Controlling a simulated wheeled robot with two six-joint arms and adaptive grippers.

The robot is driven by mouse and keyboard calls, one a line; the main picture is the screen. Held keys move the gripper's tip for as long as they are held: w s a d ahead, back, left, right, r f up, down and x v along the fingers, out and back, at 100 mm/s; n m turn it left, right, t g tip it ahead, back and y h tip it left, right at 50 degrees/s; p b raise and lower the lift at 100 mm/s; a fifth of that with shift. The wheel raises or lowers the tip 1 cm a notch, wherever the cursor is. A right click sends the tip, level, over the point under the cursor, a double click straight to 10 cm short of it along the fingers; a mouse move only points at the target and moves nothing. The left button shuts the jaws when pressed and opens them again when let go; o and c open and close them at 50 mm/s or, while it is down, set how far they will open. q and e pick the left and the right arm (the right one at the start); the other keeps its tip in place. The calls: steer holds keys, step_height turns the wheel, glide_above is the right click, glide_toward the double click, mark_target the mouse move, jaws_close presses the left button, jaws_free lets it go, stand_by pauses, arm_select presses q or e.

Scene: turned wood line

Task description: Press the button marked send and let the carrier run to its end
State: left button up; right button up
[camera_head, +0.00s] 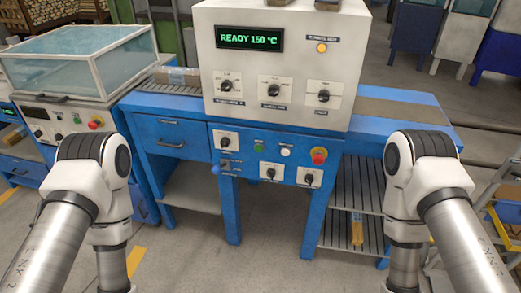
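A white machine (285,60) stands on a blue bench and its display (249,38) reads "READY 150 °C". The button labels are too small to read, so I cannot tell which is marked send. A wooden-looking piece (176,75) lies on the roller track left of the machine; I cannot tell whether it is the carrier. Both my arms show, but neither gripper is in view.
A clear-lidded case (82,62) with its own controls stands at the left. A blue bench top (395,105) extends right of the machine. Slatted shelves below hold a small wooden piece (357,228). Blue and white bins stand behind at the right.

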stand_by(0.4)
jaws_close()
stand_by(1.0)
